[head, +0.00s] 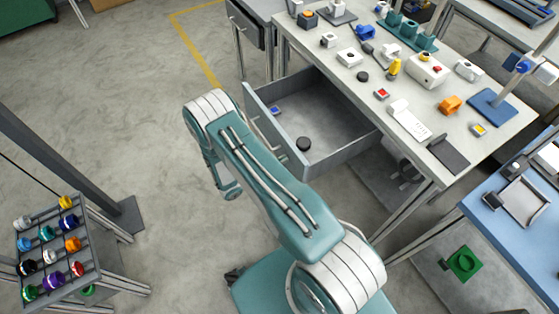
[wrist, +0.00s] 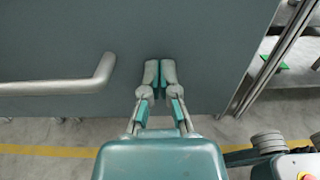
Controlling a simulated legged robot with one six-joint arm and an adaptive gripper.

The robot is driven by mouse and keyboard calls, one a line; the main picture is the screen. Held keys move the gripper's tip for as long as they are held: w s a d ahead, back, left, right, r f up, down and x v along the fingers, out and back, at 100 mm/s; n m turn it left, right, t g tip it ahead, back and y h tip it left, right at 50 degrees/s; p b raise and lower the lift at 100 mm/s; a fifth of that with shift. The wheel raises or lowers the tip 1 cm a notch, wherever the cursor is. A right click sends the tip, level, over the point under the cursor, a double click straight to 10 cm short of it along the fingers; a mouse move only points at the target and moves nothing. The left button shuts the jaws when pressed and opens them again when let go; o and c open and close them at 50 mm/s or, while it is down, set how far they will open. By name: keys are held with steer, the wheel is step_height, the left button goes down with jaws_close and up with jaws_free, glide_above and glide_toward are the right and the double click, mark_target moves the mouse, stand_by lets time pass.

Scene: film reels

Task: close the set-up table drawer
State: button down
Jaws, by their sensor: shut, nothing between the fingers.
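The set-up table drawer (head: 345,150) is pulled far out of the table (head: 455,125) in the head view, showing its grey inside. A black round piece (head: 303,144) and a small blue item (head: 275,111) lie in it. In the wrist view the grey drawer front (wrist: 215,45) fills the upper part, with its bar handle (wrist: 60,86) to the left of my gripper (wrist: 160,66). My gripper is shut and empty, its fingertips at the drawer front beside the handle; I cannot tell whether they touch.
The tabletop holds many small parts, including a white box (head: 427,70) and an orange piece (head: 450,105). A rack of coloured spools (head: 55,250) stands at lower left. A blue bench (head: 510,225) stands at right. The floor left of the drawer is open.

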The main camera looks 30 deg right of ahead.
steer(key=shift+d, duration=0.1)
steer(key=d, duration=1.8)
steer(key=w+d, duration=0.1)
steer(key=d, duration=0.9)
steer(key=shift+d+r, duration=0.1)
steer(key=shift+d, duration=0.05)
steer(key=shift+d, duration=0.15)
steer(key=shift+w+a, duration=0.15)
steer(key=shift+a, duration=0.5)
steer(key=a, duration=1.3)
steer(key=shift+s+f, duration=0.2)
steer(key=shift+s, duration=0.2)
steer(key=shift+r, duration=0.15)
